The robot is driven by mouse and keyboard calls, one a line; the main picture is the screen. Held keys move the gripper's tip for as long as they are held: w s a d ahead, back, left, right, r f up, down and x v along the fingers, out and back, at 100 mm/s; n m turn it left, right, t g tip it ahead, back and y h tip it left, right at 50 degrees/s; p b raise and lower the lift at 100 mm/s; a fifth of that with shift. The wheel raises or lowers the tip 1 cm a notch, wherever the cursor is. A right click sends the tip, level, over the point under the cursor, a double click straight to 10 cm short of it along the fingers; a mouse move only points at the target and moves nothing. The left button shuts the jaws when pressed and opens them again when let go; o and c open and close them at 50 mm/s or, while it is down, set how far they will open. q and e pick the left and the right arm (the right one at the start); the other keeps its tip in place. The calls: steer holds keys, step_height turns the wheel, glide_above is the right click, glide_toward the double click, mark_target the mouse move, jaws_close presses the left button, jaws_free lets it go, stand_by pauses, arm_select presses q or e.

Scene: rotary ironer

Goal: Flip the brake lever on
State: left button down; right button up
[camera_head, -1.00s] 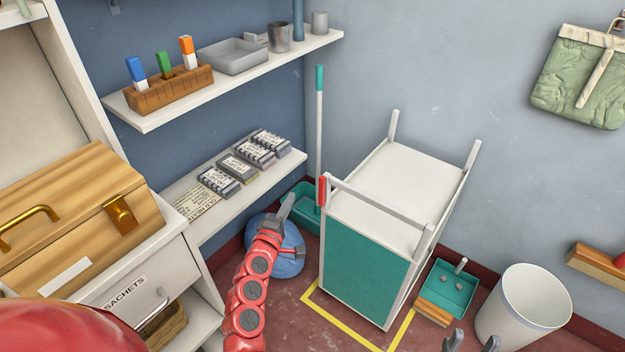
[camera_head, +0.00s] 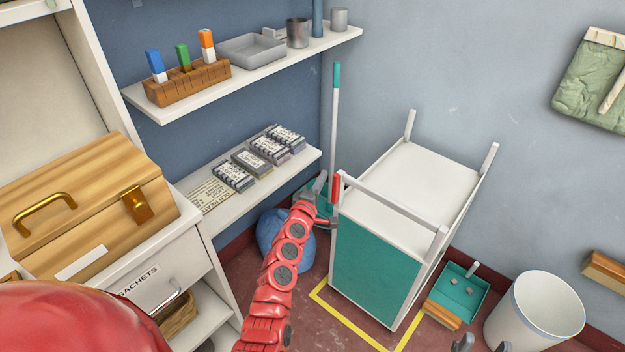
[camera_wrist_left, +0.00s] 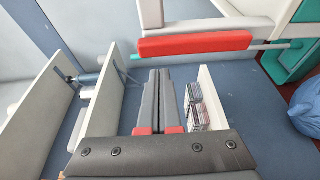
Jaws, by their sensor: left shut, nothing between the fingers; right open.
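The red brake lever (camera_head: 336,194) stands upright at the near left corner post of the white and teal cart (camera_head: 375,265). My left gripper (camera_head: 320,184) is shut and empty, just left of the lever at about its height. In the left wrist view the lever (camera_wrist_left: 195,43) lies across the picture just beyond the shut fingertips (camera_wrist_left: 160,72). A small gap seems to show there; I cannot tell whether they touch. My right gripper (camera_head: 483,345) shows only its fingertips at the bottom edge, apart and empty.
A blue bag (camera_head: 284,240) lies on the floor behind my left arm. A teal mop (camera_head: 335,125) leans behind the cart. Shelves with small boxes (camera_head: 268,150) are at the left. A teal dustpan (camera_head: 460,288) and a white bin (camera_head: 535,312) stand right of the cart.

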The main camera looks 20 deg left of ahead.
arm_select(q)
steer(key=shift+s+d, duration=0.3)
steer(key=shift+d, duration=0.4)
steer(key=shift+s+d+m+b, duration=0.1)
steer(key=shift+d+m+b, duration=0.25)
steer(key=shift+b, duration=0.25)
steer(key=s+d+f+m+t+h+b, duration=0.2)
steer(key=d+m+b, duration=0.5)
steer(key=m+b, duration=0.6)
steer(key=f+t+h+b, duration=0.1)
steer(key=b, duration=0.6)
steer(key=shift+s+d+h+b, duration=0.2)
steer(key=shift+s+h+b, duration=0.1)
steer(key=shift+s, duration=0.1)
